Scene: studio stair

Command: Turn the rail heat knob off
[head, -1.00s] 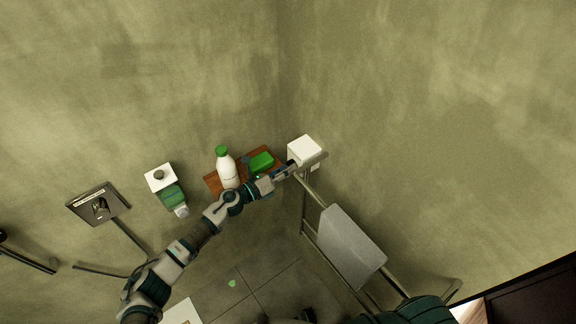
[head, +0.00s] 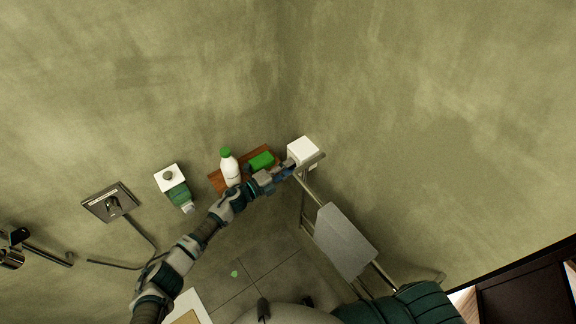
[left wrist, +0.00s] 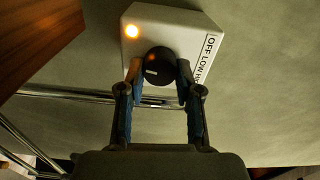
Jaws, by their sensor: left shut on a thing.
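The heat knob (left wrist: 158,66) is a round black dial with a pale mark, on the white control box (left wrist: 190,24) in the left wrist view. An orange lamp glows on the box, beside the knob. A label reading OFF, LOW and more runs along the box edge. My left gripper (left wrist: 156,80) has its two fingers on either side of the knob and is shut on it. In the head view the white box (head: 302,150) is in the corner, with my left gripper (head: 288,172) at its front; the knob is hidden there. My right gripper is out of view.
A metal rail (head: 312,192) with a grey towel (head: 344,240) runs below the box. A wooden shelf (head: 216,181) holds a white bottle (head: 231,169) and a green block (head: 262,160) close to my left arm.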

